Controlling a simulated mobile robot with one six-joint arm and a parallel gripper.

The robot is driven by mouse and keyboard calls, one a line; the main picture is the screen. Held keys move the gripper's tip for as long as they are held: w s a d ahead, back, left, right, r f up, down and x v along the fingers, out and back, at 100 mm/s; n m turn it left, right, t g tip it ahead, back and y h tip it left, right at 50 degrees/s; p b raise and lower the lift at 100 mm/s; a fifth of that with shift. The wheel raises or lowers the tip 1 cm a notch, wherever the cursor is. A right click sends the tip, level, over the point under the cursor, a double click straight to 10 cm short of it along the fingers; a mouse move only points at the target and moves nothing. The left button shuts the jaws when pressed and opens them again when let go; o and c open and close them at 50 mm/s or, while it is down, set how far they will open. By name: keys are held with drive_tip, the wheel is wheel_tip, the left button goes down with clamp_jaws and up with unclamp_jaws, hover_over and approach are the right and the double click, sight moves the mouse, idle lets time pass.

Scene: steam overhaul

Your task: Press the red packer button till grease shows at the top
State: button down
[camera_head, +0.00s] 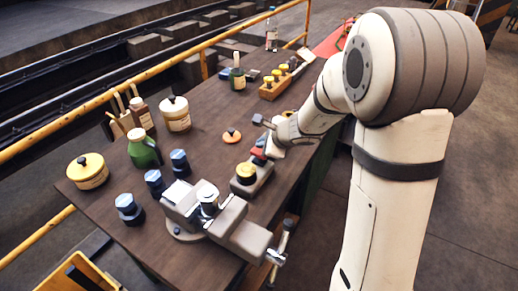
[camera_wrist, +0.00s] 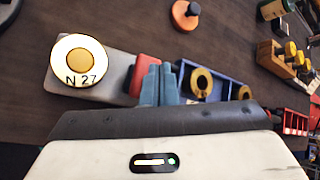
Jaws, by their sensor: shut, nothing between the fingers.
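The packer is a grey block (camera_head: 262,184) on the bench; it also shows in the wrist view (camera_wrist: 112,66). A round piece with a yellow centre, marked "N 27" (camera_wrist: 79,62), sits on its left end; it shows in the head view too (camera_head: 246,174). The red button (camera_wrist: 143,68) is at the packer's right end, also in the head view (camera_head: 257,154). My gripper (camera_wrist: 160,68) is shut and empty, its fingertips at the button's right side and partly covering it. I cannot tell whether they touch. No grease is discernible on the yellow centre.
A blue tray (camera_wrist: 215,84) with yellow-ringed parts lies just right of my fingers. A vise (camera_head: 215,222) stands near the packer in the head view. An orange knob (camera_head: 232,136) lies behind, and a wooden block with yellow knobs (camera_head: 270,90) is farther back.

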drive_tip(key=shift+r, duration=0.1)
wheel_tip(320, 180, up, 5)
drive_tip(key=p, duration=0.4)
idle(1.2)
drive_tip(key=s+r+n+g, duration=0.1)
drive_tip(key=s+r+n, duration=0.3)
drive_tip(key=s+n, duration=0.25)
drive_tip(key=s+r+n+g, duration=0.1)
drive_tip(key=s+r+n, duration=0.35)
drive_tip(key=s, duration=0.25)
drive_tip(key=s+d+n+g+h, duration=0.1)
drive_tip(key=s+d+n+h, duration=0.4)
drive_tip(key=s+d+n, duration=0.3)
drive_tip(key=s+d, duration=0.3)
drive_tip(key=s, duration=0.3)
drive_tip(key=shift+s+r+g+h, duration=0.25)
drive_tip(key=shift+s+g+h, duration=0.05)
drive_tip(key=shift+s+g, duration=0.1)
